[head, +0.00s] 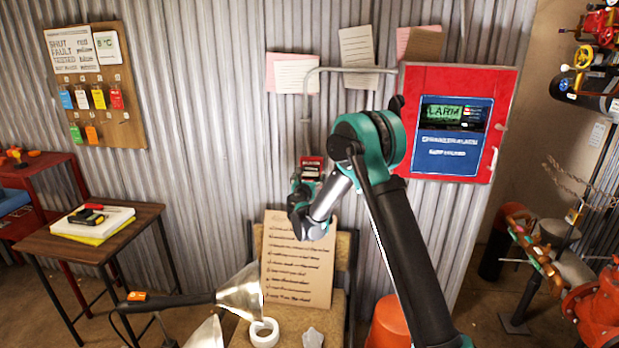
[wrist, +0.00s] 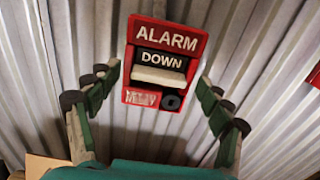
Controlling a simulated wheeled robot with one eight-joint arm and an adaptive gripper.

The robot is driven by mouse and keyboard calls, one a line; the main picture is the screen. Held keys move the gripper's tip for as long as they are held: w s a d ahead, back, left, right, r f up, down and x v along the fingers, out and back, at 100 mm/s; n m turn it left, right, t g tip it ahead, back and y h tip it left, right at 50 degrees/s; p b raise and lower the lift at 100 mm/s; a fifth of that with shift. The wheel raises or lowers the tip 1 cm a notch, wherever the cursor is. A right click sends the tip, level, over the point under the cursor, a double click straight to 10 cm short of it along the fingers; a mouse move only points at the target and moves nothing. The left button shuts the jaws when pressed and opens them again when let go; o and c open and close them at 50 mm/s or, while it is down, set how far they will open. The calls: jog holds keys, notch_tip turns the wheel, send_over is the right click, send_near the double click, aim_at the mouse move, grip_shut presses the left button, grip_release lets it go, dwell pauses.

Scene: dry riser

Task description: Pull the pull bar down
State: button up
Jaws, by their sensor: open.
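The red alarm box (wrist: 142,28) is fixed to the corrugated wall, with the words ALARM and DOWN on it. Its white pull bar (wrist: 158,77) lies across the middle, just under the word DOWN. In the head view the small red alarm box (head: 312,164) shows at the end of a pipe, partly hidden by my wrist. My gripper (wrist: 158,85) is open in the wrist view, one green finger on each side of the box, with gaps to it. It appears empty. In the head view my gripper (head: 303,183) is small and partly hidden by the arm.
A red panel with a blue screen (head: 455,125) hangs right of my arm. Red valves and pipes (head: 597,310) stand at the far right.

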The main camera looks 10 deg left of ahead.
jog(key=shift+w, duration=0.1)
jog(key=c, duration=1.7)
notch_tip(320, 180, down, 2)
jog(key=shift+f, duration=0.1)
jog(key=o, duration=1.7)
jog(key=s, duration=1.2)
jog(key=shift+a, duration=0.2)
